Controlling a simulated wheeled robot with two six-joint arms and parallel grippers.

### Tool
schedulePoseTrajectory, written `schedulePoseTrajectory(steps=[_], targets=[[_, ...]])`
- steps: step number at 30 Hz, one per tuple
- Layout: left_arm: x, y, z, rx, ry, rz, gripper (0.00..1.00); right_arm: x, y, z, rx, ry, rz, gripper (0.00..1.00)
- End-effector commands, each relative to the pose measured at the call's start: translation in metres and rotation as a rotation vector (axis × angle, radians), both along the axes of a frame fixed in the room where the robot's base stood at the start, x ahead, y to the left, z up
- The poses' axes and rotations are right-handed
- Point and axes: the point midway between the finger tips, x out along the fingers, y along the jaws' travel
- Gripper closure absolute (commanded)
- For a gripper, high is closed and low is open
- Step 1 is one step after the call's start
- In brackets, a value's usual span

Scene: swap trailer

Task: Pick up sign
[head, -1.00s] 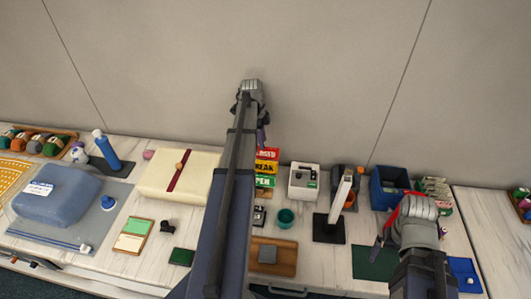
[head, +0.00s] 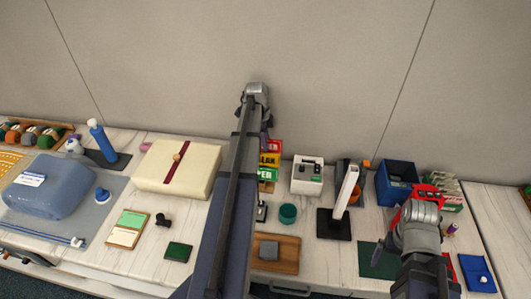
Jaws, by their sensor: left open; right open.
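The sign (head: 271,160) shows red, yellow and green panels with white lettering, standing at the back of the counter near the wall. Its left part is hidden behind my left arm. My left gripper (head: 256,118) is open, reaching up in front of the wall, just above and left of the sign. One dark purple finger hangs close to the sign's top edge; I cannot tell whether they touch. My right gripper (head: 420,238) is open, far to the right of the sign, above the counter by a dark green mat (head: 376,262).
Right of the sign stand a white device (head: 307,176), a teal cup (head: 288,213), a white upright stand (head: 346,190) and a blue bin (head: 395,180). A wrapped cream box (head: 180,166) lies left of my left arm. A wooden tray (head: 289,262) sits in front.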

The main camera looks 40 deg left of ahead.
Motion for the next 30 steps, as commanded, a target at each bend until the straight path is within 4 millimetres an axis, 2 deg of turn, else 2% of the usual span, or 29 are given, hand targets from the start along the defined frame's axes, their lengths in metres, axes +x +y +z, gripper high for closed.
schedulePoseTrajectory(steps=[1,4,30], targets=[[0.0004,-0.0014,-0.0125,0.000,0.000,-0.001,0.57,0.0000,0.0000,-0.0126,0.000,0.000,0.000,0.00],[0.0009,-0.0024,-0.0181,0.000,0.000,0.000,0.57,0.0000,0.0000,-0.0181,0.000,0.000,0.000,0.00],[0.0010,-0.0026,-0.0217,0.000,0.000,0.000,0.57,0.0000,0.0000,-0.0217,0.000,0.000,0.000,0.00]])
